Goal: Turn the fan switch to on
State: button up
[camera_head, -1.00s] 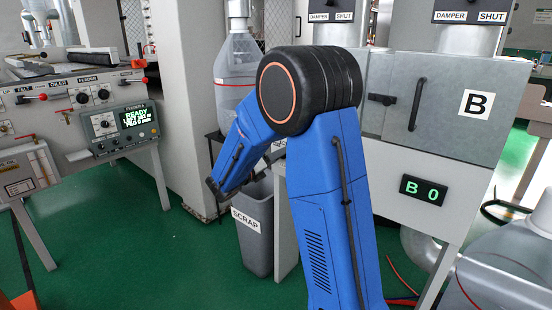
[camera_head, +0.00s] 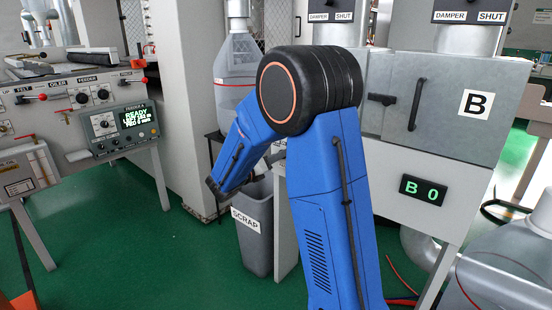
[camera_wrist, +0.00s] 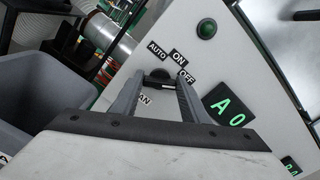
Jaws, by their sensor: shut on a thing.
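The fan switch (camera_wrist: 160,73) is a dark knob on a pale panel in the wrist view. Labels AUTO, ON and OFF stand around its far side, and a partly hidden FAN label is below it. My gripper (camera_wrist: 161,82) has its two grey fingers on either side of the knob and is shut on it. The fingers cover part of the knob, so I cannot tell which label it points at. In the head view my blue arm hides the switch and the gripper.
A green display reading A 0 (camera_wrist: 226,106) and a round green button (camera_wrist: 207,28) are on the same panel. The grey scrap bin (camera_head: 257,240) stands below my arm in the head view. A control console (camera_head: 122,128) is at the left.

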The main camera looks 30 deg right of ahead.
jog(key=m, duration=0.6)
jog(key=shift+m, duration=0.3)
dwell(0.4)
jog(key=o, duration=1.1)
jog(key=shift+c, duration=0.2)
jog(key=shift+s+a, duration=0.1)
jog(key=shift+a, duration=0.05)
jog(key=v, duration=1.7)
jog(key=shift+s+r, duration=0.1)
